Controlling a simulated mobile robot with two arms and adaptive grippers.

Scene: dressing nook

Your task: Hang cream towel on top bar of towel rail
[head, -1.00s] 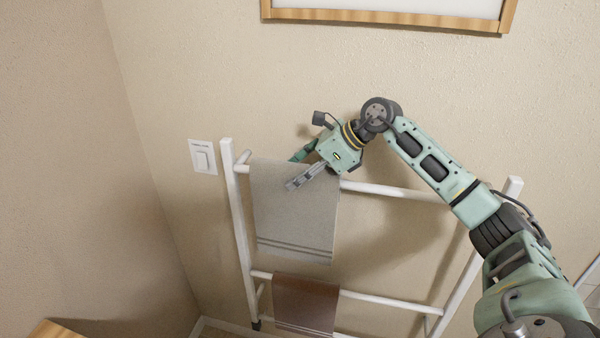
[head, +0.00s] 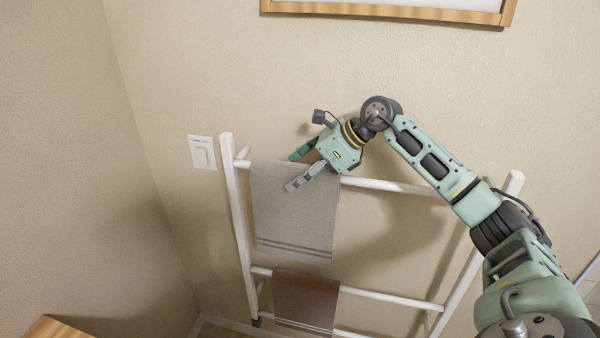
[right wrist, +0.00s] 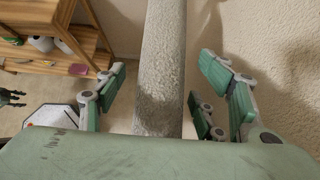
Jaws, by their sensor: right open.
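The cream towel (head: 293,215) hangs draped over the top bar (head: 395,187) of the white towel rail (head: 236,215), near its left end, with grey stripes near its lower edge. My right gripper (head: 295,170) is at the towel's top edge, its fingers apart on either side of the bar. In the right wrist view the towel (right wrist: 160,85) runs over the bar between the open fingers, with a visible gap on each side.
A brown towel (head: 304,300) hangs on the lower bar (head: 390,301) below. The right wrist view shows a wooden shelf (right wrist: 35,55). The top bar's right part is bare.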

